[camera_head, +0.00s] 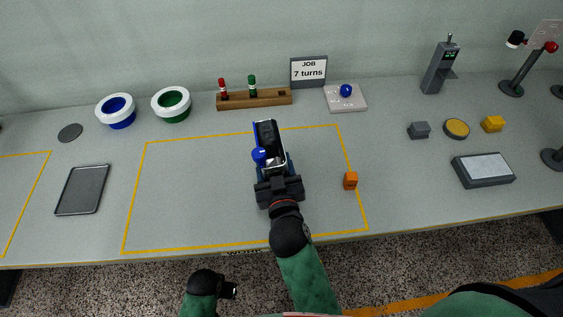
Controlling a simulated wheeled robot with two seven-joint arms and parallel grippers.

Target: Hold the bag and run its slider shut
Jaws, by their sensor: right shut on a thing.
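No bag or slider shows in the head view. A dark device with blue edges (267,133) stands inside the yellow-outlined area, with a round blue knob (259,156) at its near left side. My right gripper (273,168) reaches over the near end of this device and is shut on part of it. The gripper's body hides which part is held. My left gripper (230,291) is low in front of the table edge, apart from everything on the table. It is too small and dark to tell whether it is open.
A small orange block (350,181) lies to the right of my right gripper. A dark tray (82,190) lies at left. The outlined area's left half is clear.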

